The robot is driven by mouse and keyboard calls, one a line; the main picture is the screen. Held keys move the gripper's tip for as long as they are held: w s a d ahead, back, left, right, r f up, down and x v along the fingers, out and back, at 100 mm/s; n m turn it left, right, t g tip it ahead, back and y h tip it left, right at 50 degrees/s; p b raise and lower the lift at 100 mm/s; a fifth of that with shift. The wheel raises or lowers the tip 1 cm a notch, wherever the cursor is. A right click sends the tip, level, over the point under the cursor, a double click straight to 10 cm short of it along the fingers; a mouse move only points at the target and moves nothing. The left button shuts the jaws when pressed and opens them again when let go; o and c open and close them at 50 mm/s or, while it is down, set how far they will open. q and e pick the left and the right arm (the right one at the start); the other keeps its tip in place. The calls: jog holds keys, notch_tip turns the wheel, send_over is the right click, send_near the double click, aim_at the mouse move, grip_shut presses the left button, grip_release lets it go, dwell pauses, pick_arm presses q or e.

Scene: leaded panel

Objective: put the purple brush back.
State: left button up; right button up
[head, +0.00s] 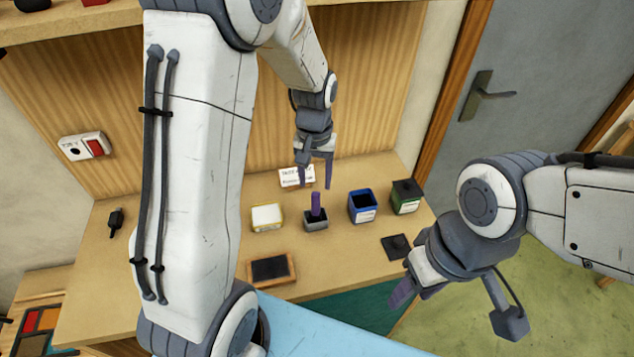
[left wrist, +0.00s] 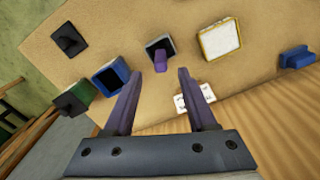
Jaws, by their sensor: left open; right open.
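The purple brush (head: 316,203) stands upright in a small grey holder (head: 316,224) on the wooden worktop. In the left wrist view the brush (left wrist: 161,61) shows end-on, with the dark opening of the holder (left wrist: 153,46) around it. My left gripper (head: 316,179) is open and empty above the brush. In the left wrist view its two purple fingers are spread, with the brush between and beyond their tips. My right gripper (head: 418,291) is open and empty, off the front right of the worktop.
A yellow-rimmed white container (head: 267,217) stands left of the holder. A wooden wall rises behind.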

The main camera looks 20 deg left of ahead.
pick_arm(q)
jog(key=s+d+r+m, duration=0.5)
jog(key=s+d+r, duration=0.2)
jog(key=s+d, duration=0.4)
jog(key=s+d+m, duration=0.1)
jog(key=s+m, duration=0.1)
jog(key=s, duration=0.4)
jog(key=s+d+r+m+h, duration=0.1)
jog(key=s+d+m, duration=0.1)
jog(key=s, duration=0.4)
jog(key=shift+r+m, duration=0.2)
jog(key=shift+m, duration=0.1)
